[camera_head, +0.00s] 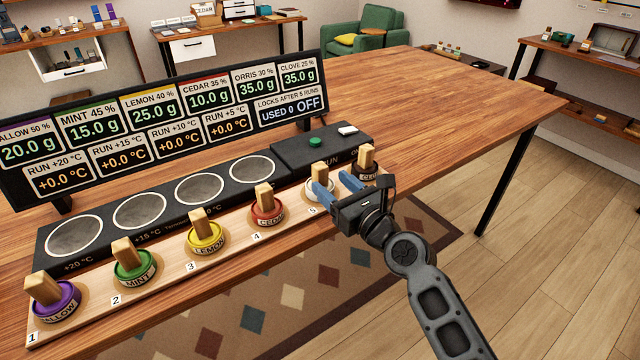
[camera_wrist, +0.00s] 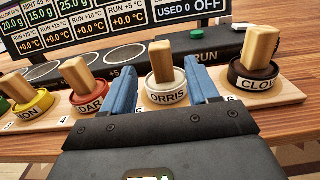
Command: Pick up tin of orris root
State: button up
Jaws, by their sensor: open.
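The tin of orris root (camera_wrist: 166,93) is a round white tin labelled ORRIS with an upright wooden handle block (camera_wrist: 161,62). It stands on the wooden rack, and in the head view its handle (camera_head: 319,174) shows while my gripper hides part of the tin. My gripper (camera_head: 337,187) is open, with blue fingers. In the wrist view its fingers (camera_wrist: 162,92) appear one to each side of the tin. I cannot tell whether either finger touches it.
The clove tin (camera_wrist: 252,78) stands close on the right and the red cedar tin (camera_wrist: 87,88) on the left. Lemon (camera_head: 205,234), mint (camera_head: 133,262) and mallow (camera_head: 53,297) tins stand further left. Behind is a black station (camera_head: 140,208) below a display board (camera_head: 160,115). The right tabletop (camera_head: 430,110) is clear.

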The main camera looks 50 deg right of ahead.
aim_at(316, 168)
jog(key=shift+x, duration=3.85)
jog(key=shift+d+f, duration=0.15)
jog(key=shift+c, duration=0.4)
jog(key=c, duration=1)
